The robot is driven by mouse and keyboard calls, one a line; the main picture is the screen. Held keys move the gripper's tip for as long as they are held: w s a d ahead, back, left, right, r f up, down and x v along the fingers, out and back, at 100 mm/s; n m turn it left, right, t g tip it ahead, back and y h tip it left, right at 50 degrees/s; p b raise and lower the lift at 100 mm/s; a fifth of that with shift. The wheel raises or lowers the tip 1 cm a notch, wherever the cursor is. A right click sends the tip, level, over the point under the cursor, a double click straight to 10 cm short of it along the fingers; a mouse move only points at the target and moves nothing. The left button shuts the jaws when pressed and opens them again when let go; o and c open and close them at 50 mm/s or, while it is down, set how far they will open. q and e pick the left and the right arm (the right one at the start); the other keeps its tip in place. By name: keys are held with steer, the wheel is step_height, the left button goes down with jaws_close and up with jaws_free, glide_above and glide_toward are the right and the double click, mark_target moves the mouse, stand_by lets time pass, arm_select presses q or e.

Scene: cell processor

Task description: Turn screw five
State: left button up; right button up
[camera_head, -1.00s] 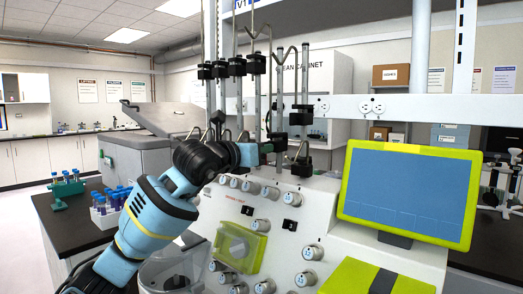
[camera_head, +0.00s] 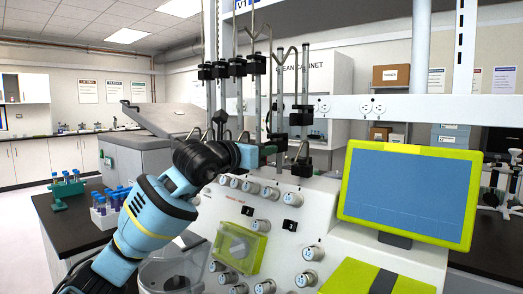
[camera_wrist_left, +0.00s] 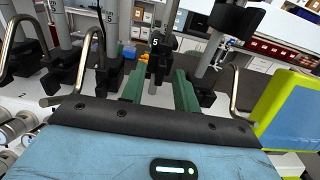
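The black clamp with screw five (camera_wrist_left: 156,66), marked with a white 5, stands on a metal post in the left wrist view. My left gripper (camera_wrist_left: 159,88) has two green fingers, apart, one on each side of the clamp's lower part. Whether either finger touches the screw cannot be told. In the head view my left gripper (camera_head: 268,151) reaches right at the foot of the posts, above the cell processor (camera_head: 318,215). Its fingers are small there and partly hide the clamp. My right gripper is not in view.
Several metal posts with black clamps (camera_head: 237,67) and bent metal hooks crowd around my left gripper. A green-framed screen (camera_head: 408,190) stands at right. A rack of blue-capped tubes (camera_head: 108,212) and a green rack (camera_head: 66,190) sit on the dark bench at left.

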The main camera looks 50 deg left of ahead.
arm_select(q)
steer(key=s+b, duration=0.3)
steer(key=s, duration=0.4)
steer(key=shift+s+d, duration=0.4)
